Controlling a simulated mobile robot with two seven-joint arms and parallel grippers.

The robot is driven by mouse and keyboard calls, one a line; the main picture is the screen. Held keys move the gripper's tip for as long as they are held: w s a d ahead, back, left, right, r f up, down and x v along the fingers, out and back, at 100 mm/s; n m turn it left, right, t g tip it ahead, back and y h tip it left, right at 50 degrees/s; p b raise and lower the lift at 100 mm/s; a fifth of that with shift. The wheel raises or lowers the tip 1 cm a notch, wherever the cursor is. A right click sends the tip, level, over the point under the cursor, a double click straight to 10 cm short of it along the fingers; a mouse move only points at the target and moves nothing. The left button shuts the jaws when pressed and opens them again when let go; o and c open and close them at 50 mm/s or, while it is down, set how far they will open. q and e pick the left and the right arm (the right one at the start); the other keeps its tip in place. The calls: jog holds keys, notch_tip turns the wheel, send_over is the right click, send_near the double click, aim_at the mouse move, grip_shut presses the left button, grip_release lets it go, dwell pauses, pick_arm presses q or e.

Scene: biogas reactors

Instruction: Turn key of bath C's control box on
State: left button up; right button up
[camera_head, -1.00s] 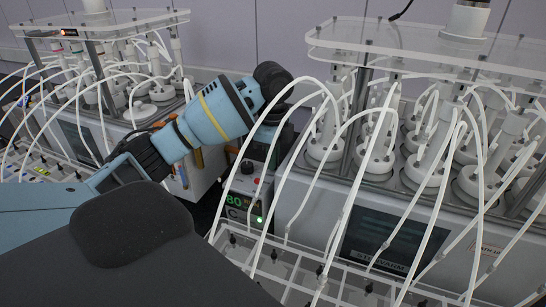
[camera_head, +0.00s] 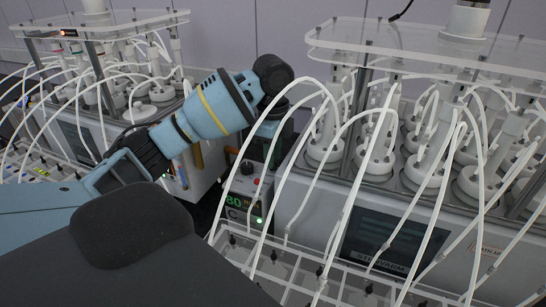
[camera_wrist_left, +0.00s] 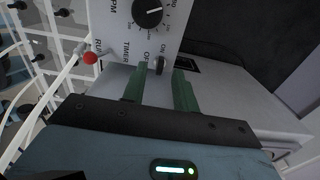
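The control box (camera_head: 240,205) of bath C stands left of the near bath (camera_head: 400,230), with a green "80", a letter C, a dial and a red knob on it. In the left wrist view the box's panel (camera_wrist_left: 122,40) shows a black dial, RUN/TIMER and OFF/ON labels and a red-tipped switch (camera_wrist_left: 90,58). The small dark key (camera_wrist_left: 160,65) sits by the OFF and ON labels. My left gripper (camera_wrist_left: 160,75) is open, its two green fingers apart, with the key in line with the gap between them. I cannot tell whether they touch it. My right gripper is out of view.
A second bath (camera_head: 75,135) with bottles stands at the left. A dark gap lies between the two baths.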

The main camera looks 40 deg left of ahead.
pick_arm(q)
jog(key=shift+r, duration=3.2)
